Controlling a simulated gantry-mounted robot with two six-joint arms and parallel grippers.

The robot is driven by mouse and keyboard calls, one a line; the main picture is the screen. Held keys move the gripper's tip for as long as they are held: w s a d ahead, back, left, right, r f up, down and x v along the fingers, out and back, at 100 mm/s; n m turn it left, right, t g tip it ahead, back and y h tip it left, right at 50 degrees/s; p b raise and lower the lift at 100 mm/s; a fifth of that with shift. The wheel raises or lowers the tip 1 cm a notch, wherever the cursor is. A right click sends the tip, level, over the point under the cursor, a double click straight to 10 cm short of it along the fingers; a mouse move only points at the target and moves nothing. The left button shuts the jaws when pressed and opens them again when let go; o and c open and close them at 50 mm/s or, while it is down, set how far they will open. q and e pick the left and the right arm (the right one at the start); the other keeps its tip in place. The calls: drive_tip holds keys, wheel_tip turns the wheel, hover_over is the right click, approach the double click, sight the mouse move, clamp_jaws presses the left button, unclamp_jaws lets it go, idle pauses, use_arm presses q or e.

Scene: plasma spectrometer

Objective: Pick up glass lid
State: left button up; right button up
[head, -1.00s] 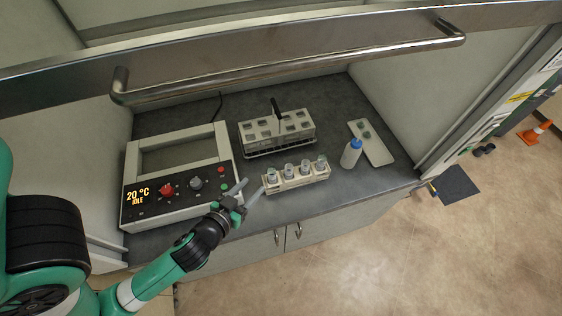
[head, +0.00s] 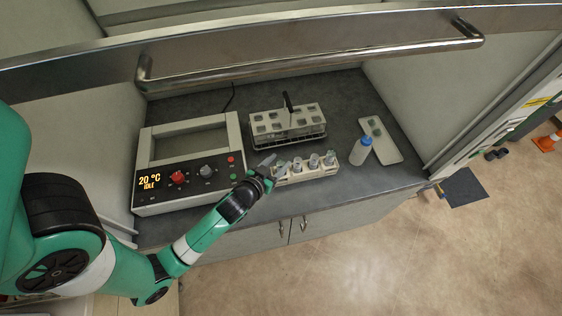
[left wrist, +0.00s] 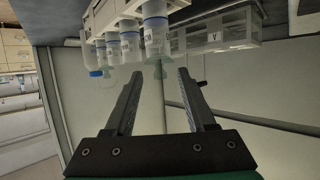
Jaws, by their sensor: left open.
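Several small labelled containers stand upright in a low white rack (head: 322,171) at the front of the bench. In the left wrist view, which looks upside down, the nearest container (left wrist: 155,32) carries a pale clear-green glass lid (left wrist: 158,63) with a thin stem. My left gripper (left wrist: 160,74) is open, with its two fingers on either side of that lid and no clear contact. In the head view the left gripper (head: 268,167) is at the left end of the rack and partly hides the container there. My right gripper is not in view.
A heater box reading 20 °C IDLE (head: 200,188) stands left of the rack. A larger caddy with a dark handle (head: 288,122) is behind it. A blue-capped bottle (head: 361,151) and a white tray (head: 392,153) are on the right. The sash handle (head: 310,65) crosses above.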

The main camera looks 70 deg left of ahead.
sight(279, 167)
use_arm(q)
drive_tip(key=shift+w+a+f, duration=0.1)
drive_tip(key=shift+w+a, duration=0.05)
drive_tip(key=shift+a, duration=0.05)
clamp_jaws()
idle(0.4)
drive_tip(key=shift+r+p, duration=0.3)
drive_tip(key=shift+r, duration=0.35)
drive_tip(key=r, duration=0.2)
drive_tip(key=shift+d+r+p, duration=0.3)
drive_tip(key=shift+d+p, duration=0.05)
drive_tip(key=shift+p, duration=0.05)
drive_tip(key=d+r+p, duration=0.4)
drive_tip(key=d+p, duration=0.2)
drive_tip(key=p, duration=0.3)
drive_tip(key=s+d+r+p, duration=0.1)
drive_tip(key=d+r+p, duration=0.4)
drive_tip(key=p, duration=0.5)
drive_tip(key=shift+s+d, duration=0.15)
drive_tip(key=shift+d, duration=1.05)
